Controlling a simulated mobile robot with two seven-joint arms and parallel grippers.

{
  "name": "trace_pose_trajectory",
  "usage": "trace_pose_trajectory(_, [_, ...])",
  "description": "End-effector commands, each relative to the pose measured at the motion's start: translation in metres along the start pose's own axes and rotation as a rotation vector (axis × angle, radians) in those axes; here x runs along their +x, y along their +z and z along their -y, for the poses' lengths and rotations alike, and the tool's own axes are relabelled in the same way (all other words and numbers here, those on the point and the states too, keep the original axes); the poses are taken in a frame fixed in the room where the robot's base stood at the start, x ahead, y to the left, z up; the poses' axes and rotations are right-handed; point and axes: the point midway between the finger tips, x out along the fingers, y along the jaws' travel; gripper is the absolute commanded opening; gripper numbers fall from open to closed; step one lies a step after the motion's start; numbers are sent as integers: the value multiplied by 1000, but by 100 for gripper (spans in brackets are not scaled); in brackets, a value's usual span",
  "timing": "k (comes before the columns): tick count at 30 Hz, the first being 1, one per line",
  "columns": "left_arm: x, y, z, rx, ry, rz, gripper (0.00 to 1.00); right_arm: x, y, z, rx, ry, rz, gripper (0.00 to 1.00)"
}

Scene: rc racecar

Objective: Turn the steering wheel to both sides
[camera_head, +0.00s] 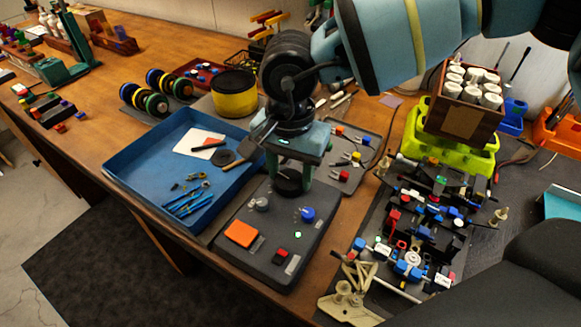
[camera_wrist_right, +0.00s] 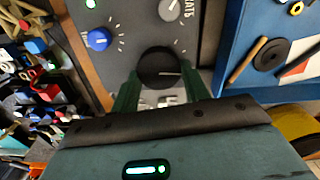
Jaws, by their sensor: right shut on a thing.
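The steering wheel is a small round black disc (camera_head: 289,184) on the far part of the dark grey control box (camera_head: 262,215). It also shows in the right wrist view (camera_wrist_right: 160,66), with a light line on its face. My right gripper (camera_head: 290,172) comes down over it from above. Its two green fingers (camera_wrist_right: 158,90) are shut on the wheel's sides. The box also carries a blue knob (camera_head: 308,214), a grey knob (camera_head: 262,204), an orange panel (camera_head: 241,233), a red button (camera_head: 281,254) and a lit green light (camera_head: 298,235). My left gripper is not in view.
A blue tray (camera_head: 128,184) with tools and a black disc stands left of the box. A crowded assembly of colored parts (camera_head: 420,230) lies to the right. A yellow-green stand (camera_head: 455,146) carries a crate of white cylinders. A yellow-black drum (camera_head: 234,97) stands behind.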

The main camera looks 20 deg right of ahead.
Motion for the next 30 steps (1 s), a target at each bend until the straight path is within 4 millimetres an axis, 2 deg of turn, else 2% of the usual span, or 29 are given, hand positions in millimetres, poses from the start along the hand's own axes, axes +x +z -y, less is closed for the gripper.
trace_pose_trajectory(18, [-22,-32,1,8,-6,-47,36,-3,1,-3,471,-2,0,23])
trace_pose_trajectory(30, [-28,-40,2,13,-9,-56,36,-2,0,-3,646,-2,-1,23])
